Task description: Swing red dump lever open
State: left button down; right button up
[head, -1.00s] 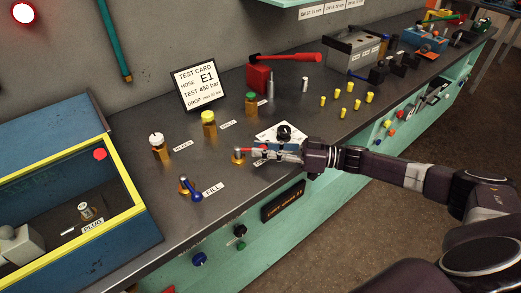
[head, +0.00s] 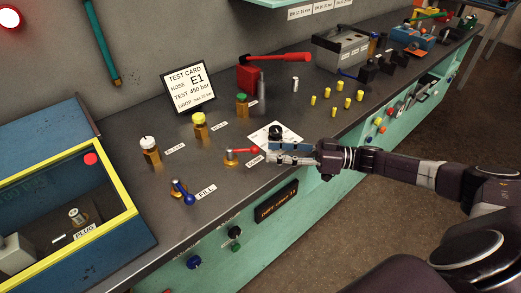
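The red dump lever (head: 243,151) sits on a small brass valve on the bench top, right of the FILL valve. Its handle points right, roughly along the bench front, with its tip near my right gripper. My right gripper (head: 272,150) is just right of the handle tip, low over the bench edge, and looks apart from the lever. The fingers are seen from the side, and the gap between them is unclear. My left gripper is out of view.
The blue-handled FILL valve (head: 183,193) stands left of the lever. Brass fittings with white (head: 150,145), yellow (head: 199,119) and green (head: 242,98) caps stand behind. A white card with a black knob (head: 275,132) lies behind the gripper. A blue, yellow-edged box (head: 62,190) fills the left.

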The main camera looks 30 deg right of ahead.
jog(key=v, duration=0.5)
jog(key=shift+s+d, duration=0.2)
jog(key=shift+d, duration=0.05)
